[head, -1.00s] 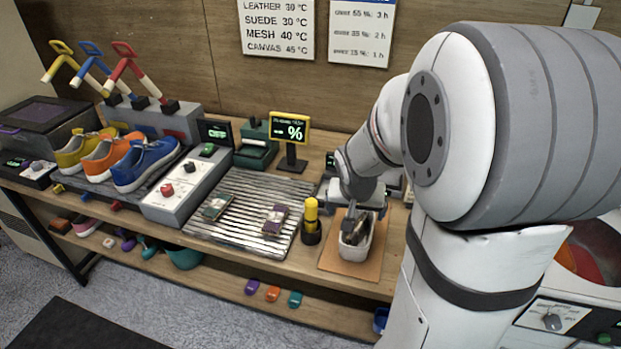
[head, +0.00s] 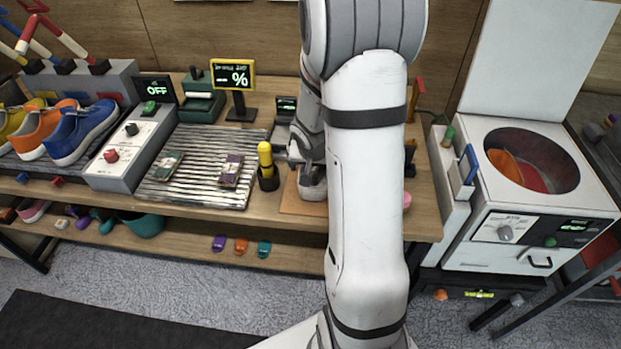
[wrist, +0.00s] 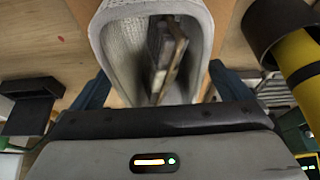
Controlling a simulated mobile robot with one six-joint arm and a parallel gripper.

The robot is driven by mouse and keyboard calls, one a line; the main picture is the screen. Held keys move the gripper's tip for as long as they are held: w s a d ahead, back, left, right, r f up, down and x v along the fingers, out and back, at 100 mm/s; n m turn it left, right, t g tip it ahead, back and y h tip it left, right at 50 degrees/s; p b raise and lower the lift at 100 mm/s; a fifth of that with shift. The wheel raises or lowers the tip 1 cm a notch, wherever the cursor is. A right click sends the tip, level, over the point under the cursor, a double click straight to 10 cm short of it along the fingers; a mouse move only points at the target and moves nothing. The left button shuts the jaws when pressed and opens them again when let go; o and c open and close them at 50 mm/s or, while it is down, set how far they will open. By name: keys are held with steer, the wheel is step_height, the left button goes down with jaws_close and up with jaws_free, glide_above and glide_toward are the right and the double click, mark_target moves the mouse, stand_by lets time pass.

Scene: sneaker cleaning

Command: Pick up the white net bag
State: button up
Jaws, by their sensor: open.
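The white net bag (wrist: 108,52) stands open on an orange-brown board (head: 296,203), with dark flat pieces inside. In the wrist view its mesh wall and rim are close in front of my gripper (wrist: 160,84). The gripper is open, with one dark blue finger on each side of the bag; I cannot tell whether they touch it. In the head view the bag (head: 312,190) is partly hidden behind my arm, and the fingers are not clear.
A yellow-topped bottle in a dark holder (head: 266,170) stands close left of the bag. A ribbed metal tray (head: 200,190) with two small packets lies further left, beside a control box (head: 130,150). A white washer (head: 535,215) with its lid up stands at right.

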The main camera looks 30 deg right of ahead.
steer(key=c, duration=1.1)
steer(key=shift+r, duration=0.1)
